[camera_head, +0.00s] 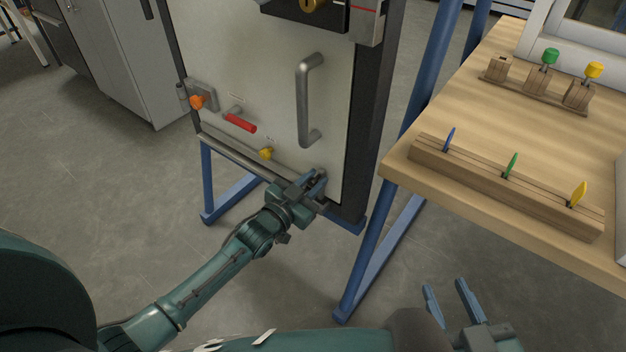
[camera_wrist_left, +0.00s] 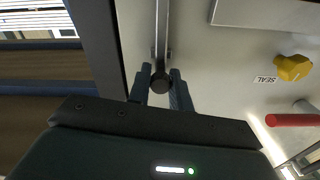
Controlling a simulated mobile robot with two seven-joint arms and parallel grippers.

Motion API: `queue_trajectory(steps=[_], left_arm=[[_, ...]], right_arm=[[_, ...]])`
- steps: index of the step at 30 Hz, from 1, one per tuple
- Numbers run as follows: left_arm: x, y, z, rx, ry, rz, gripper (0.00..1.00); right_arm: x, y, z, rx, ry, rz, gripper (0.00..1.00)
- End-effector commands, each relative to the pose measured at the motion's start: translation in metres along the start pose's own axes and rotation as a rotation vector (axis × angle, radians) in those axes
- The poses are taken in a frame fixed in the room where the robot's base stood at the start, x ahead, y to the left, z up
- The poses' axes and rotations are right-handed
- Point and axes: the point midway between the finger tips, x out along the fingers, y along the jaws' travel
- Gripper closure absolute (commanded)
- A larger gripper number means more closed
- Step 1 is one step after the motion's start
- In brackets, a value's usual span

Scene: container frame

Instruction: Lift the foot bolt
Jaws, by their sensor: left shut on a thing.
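The foot bolt (camera_wrist_left: 162,32) is a grey vertical rod with a dark round knob, at the lower right of the pale door panel (camera_head: 270,75). My left gripper (camera_head: 318,181) is at that corner of the door in the head view. In the left wrist view my left gripper (camera_wrist_left: 160,84) has its fingers on both sides of the knob, shut on the bolt. In the head view the gripper hides most of the bolt. My right gripper (camera_head: 452,290) is open and empty at the bottom right, apart from the table.
The door carries a grey D-handle (camera_head: 304,100), a red lever (camera_head: 240,123), an orange knob (camera_head: 197,102) and a yellow knob (camera_head: 266,153). Blue frame legs (camera_head: 365,235) stand beside it. A wooden table (camera_head: 440,105) with coloured keys in wooden blocks is at right.

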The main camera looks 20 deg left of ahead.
Motion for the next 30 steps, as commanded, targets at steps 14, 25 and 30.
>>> queue_trajectory(steps=[14,25,30], left_arm=[[0.002,-0.002,-0.005,0.0,0.014,-0.002,0.61],[-0.004,-0.001,-0.003,0.0,0.008,-0.002,0.57],[-0.031,-0.001,-0.004,0.0,0.004,-0.001,0.57]], right_arm=[[0.0,0.0,0.001,0.0,0.0,0.0,0.64],[0.0,0.0,-0.001,0.002,-0.003,-0.001,0.64],[-0.003,0.002,-0.002,0.018,-0.056,-0.001,0.64]])
